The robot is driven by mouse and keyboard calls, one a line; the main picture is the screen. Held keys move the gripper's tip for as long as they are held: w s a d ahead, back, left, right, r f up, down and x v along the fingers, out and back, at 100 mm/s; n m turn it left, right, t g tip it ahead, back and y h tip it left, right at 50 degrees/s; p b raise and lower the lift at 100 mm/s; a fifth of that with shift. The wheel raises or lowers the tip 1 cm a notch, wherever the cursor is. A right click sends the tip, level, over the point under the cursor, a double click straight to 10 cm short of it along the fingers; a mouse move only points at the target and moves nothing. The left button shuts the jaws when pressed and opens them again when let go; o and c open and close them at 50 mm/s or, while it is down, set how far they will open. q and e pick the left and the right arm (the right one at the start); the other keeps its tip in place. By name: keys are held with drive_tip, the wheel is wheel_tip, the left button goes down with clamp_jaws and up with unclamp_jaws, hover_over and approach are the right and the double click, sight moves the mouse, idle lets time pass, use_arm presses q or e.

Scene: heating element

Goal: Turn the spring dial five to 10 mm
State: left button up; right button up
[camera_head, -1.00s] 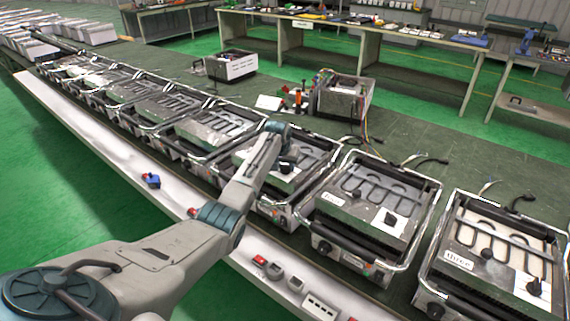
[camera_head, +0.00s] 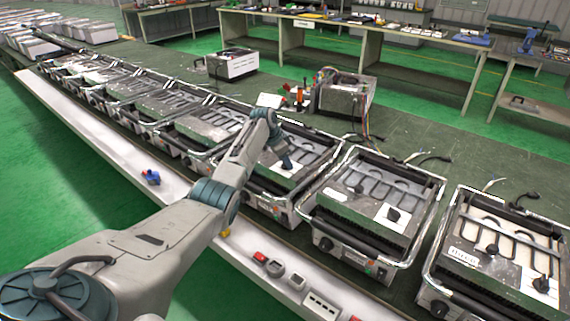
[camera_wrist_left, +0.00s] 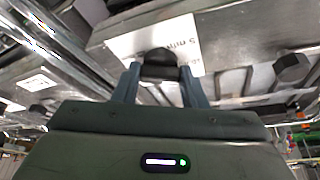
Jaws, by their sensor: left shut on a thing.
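The black spring dial (camera_wrist_left: 160,66) sits on a white label plate (camera_wrist_left: 122,44) in the left wrist view. Print on the plate reads like "5 mm", but its angle makes the dial's exact setting hard to tell. My left gripper (camera_wrist_left: 160,80) has a finger on each side of the dial and is shut on it. In the head view, my left gripper (camera_head: 287,163) reaches down over the white plate (camera_head: 278,171) on the third heating unit from the right. The gripper hides the dial there. My right gripper is out of view.
Similar heating units with metal rails stand in a row, with one (camera_head: 375,205) close on the right. A white ledge (camera_head: 110,150) runs along the front with small parts on it. Behind the row are an open metal box (camera_head: 345,98) with wires and workbenches.

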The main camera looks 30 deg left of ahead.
use_arm(q)
drive_tip(key=shift+m, duration=0.5)
drive_tip(key=o, duration=1)
drive_tip(key=shift+r, duration=0.15)
drive_tip(key=b+v, duration=0.2)
drive_tip(key=v, duration=0.8)
drive_tip(key=shift+a+r+b, duration=0.25)
drive_tip(key=shift+r+b, duration=0.05)
